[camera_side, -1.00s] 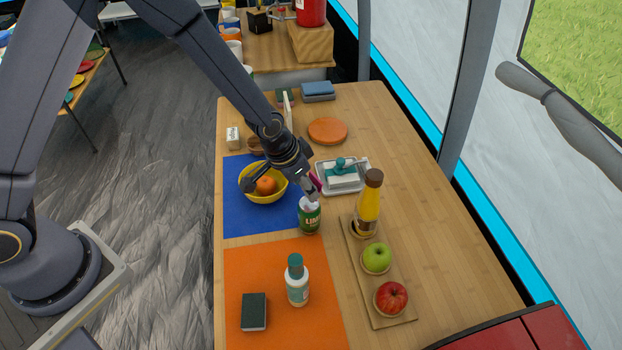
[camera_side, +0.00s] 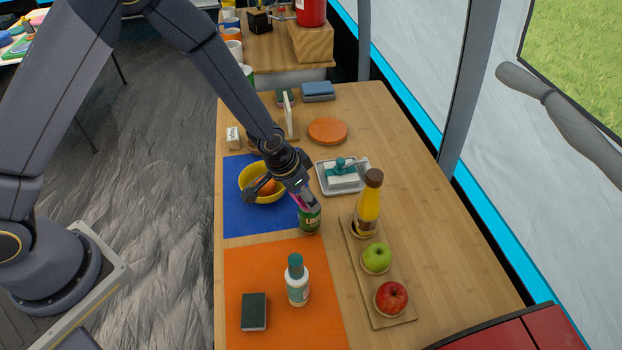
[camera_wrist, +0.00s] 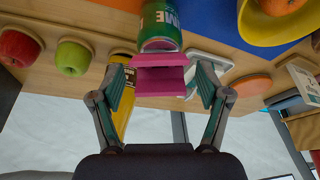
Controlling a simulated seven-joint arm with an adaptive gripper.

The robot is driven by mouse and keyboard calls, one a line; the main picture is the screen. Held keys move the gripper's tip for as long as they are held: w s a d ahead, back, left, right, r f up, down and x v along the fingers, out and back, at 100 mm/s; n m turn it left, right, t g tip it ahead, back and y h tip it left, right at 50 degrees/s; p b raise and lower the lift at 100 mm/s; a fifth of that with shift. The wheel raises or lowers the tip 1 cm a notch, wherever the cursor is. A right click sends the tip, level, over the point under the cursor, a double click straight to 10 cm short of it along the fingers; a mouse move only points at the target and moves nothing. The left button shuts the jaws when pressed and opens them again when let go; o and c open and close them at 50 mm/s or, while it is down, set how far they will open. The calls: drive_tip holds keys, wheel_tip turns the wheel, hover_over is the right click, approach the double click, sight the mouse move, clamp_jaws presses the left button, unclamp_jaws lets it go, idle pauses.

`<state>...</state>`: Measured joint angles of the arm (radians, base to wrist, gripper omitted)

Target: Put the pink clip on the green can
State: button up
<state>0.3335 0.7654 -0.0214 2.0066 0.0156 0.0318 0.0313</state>
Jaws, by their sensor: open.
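The green can (camera_side: 309,222) stands upright near the right edge of the blue mat (camera_side: 245,218). My gripper (camera_side: 306,205) is right over its top and hides the top in the side view. In the wrist view, my open fingers (camera_wrist: 161,68) stand on either side of the pink clip (camera_wrist: 160,78), with narrow gaps beside it. The clip is at the top end of the green can (camera_wrist: 160,28) and overlaps its rim in that view. Only a sliver of pink shows in the side view. I cannot tell how firmly the clip sits on the can.
A yellow bowl (camera_side: 245,187) with an orange is just left of my gripper. A yellow bottle (camera_side: 369,208) stands close on the right, on a board with two apples. A butter dish (camera_side: 325,189) is behind. A white bottle (camera_side: 297,286) stands in front on the orange mat.

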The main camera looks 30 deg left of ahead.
drive_tip(key=shift+r, duration=0.3)
drive_tip(key=s+a+r+n+t, duration=0.15)
drive_tip(key=a+r, duration=0.25)
drive_tip(key=r, duration=0.6)
drive_tip(key=s+a+r+t, duration=0.1)
drive_tip(key=s+a+r, duration=0.2)
drive_tip(key=r, duration=0.6)
drive_tip(key=s+a+r+n+t, duration=0.15)
drive_tip(key=a+r, duration=0.25)
drive_tip(key=r, duration=0.6)
drive_tip(key=s+a+g, duration=0.1)
drive_tip(key=s+a, duration=0.1)
drive_tip(key=s, duration=0.6)
drive_tip(key=s+a+n+g+y, duration=0.1)
drive_tip(key=s+a, duration=0.1)
drive_tip(key=s, duration=0.6)
drive_tip(key=shift+a+n, duration=0.3)
drive_tip(key=shift+a, duration=0.05)
